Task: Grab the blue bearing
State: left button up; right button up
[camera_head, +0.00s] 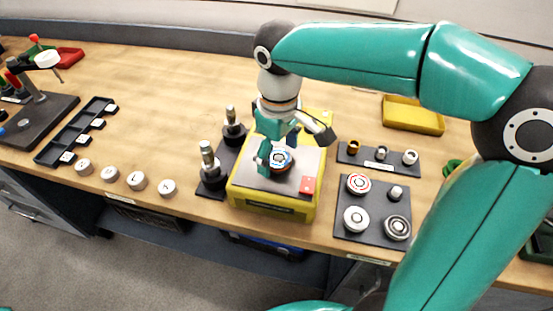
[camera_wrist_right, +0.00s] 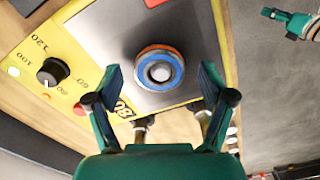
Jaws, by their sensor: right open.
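The blue bearing (camera_head: 281,158) is a ring with a blue face, an orange-red outer edge and a light centre. It sits on the grey top plate of a yellow machine (camera_head: 272,206). The bearing also shows in the right wrist view (camera_wrist_right: 160,70). My right gripper (camera_head: 272,150) is over the machine, at the bearing. In the right wrist view the gripper's fingers (camera_wrist_right: 160,88) are spread, with the bearing between and just beyond the fingertips and nothing held. What looks like my left gripper (camera_wrist_right: 285,18) is small at the upper right of the right wrist view; its jaws are unclear.
A dark mat (camera_head: 375,226) with several ring parts lies right of the machine, a small-part strip (camera_head: 370,168) behind it. Dark posts (camera_head: 212,171) stand close on the left. A yellow tray (camera_head: 412,118) is at the back right. White labelled discs (camera_head: 137,181) line the front edge.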

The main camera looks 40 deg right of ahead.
jog(key=c, duration=1.4)
jog(key=shift+r, duration=0.15)
